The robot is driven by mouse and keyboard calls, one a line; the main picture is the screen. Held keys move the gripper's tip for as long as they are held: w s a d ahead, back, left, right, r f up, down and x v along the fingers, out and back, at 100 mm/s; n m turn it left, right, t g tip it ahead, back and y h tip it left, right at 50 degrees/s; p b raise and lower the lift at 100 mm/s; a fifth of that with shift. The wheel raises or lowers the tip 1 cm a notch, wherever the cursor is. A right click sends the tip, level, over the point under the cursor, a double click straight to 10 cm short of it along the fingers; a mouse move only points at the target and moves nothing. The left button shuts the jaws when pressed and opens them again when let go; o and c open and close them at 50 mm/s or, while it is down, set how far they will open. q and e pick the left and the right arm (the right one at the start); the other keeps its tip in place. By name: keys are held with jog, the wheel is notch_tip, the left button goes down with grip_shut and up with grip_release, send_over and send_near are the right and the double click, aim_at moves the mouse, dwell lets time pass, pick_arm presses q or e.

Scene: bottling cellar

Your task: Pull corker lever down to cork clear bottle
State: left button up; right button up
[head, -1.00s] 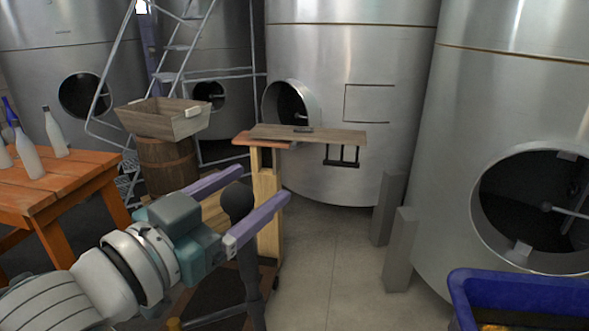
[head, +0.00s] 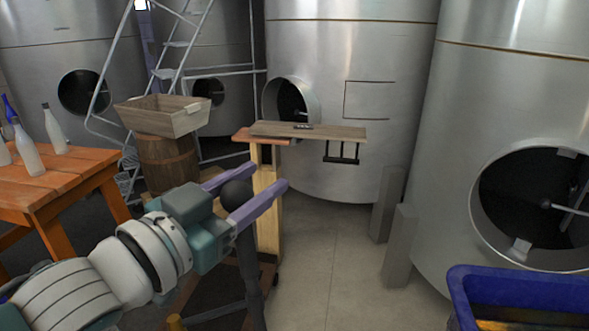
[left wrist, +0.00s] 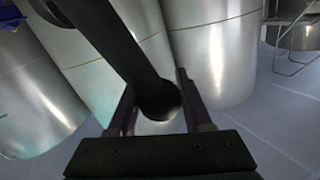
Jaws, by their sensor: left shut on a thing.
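The corker lever is a dark bar with a round black knob (head: 236,194). It stands in front of a wooden post in the head view. My left gripper (head: 262,178) has its two purple fingers shut on the knob end, one finger on each side. In the left wrist view the dark lever bar (left wrist: 115,45) comes in from the top and its round end lies between the fingers (left wrist: 157,98). The rest of the corker is largely hidden behind my arm. No bottle in the corker can be made out. My right gripper is in neither view.
Several bottles, pale ones (head: 54,130) and a blue one, stand on an orange wooden table (head: 85,172) at left. A wooden crate (head: 165,121) sits on a barrel (head: 168,162). Large steel tanks (head: 350,60) line the back. A blue bin (head: 520,284) is at lower right.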

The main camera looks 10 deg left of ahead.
pick_arm(q)
grip_shut()
dwell(0.7)
